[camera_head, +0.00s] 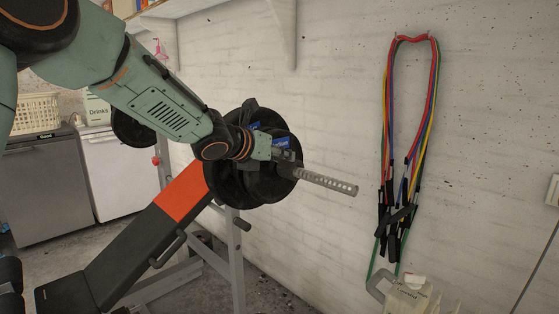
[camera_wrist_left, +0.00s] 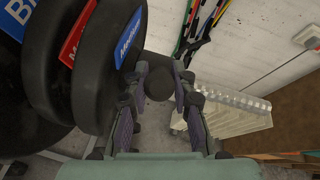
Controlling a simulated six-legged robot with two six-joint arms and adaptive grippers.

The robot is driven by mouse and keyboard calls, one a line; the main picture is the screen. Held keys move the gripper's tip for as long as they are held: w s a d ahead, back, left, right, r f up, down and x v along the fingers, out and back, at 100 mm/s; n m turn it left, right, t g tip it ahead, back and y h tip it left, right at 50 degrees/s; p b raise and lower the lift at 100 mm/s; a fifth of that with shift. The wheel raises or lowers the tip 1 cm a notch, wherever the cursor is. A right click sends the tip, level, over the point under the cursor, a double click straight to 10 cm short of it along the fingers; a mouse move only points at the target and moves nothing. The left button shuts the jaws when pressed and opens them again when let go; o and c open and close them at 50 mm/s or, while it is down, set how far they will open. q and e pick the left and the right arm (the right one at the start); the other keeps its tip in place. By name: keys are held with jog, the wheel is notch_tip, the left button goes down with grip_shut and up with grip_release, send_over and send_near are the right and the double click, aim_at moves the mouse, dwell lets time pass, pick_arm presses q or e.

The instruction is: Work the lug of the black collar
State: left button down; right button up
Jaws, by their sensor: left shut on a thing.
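My left gripper (camera_head: 284,155) reaches in from the left to the outer face of the weight plates. In the left wrist view its fingers (camera_wrist_left: 160,88) are shut on a dark rounded piece (camera_wrist_left: 158,84), which I take to be the lug of the black collar. The rest of the collar is not clear to me, being dark against the plates and partly behind the gripper. The grey perforated bar end (camera_head: 328,184) sticks out to the right past the gripper. My right gripper is in neither view.
Black weight plates (camera_head: 233,178) with coloured labels also stand close left of the fingers in the left wrist view (camera_wrist_left: 108,65). An orange and black bench (camera_head: 182,192) is at lower left. Coloured resistance bands (camera_head: 405,150) hang on the brick wall.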

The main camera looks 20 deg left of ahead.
pick_arm(q)
jog(key=shift+a, duration=0.15)
jog(key=c, duration=1.4)
grip_release()
jog(key=shift+c, duration=0.2)
jog(key=o, duration=0.3)
jog(key=shift+w+a+f, duration=0.1)
jog(key=shift+a, duration=0.05)
jog(key=shift+o, duration=0.5)
jog(key=shift+d, duration=0.25)
jog(key=shift+a, duration=0.15)
jog(key=v, duration=0.7)
jog(key=shift+s, duration=0.25)
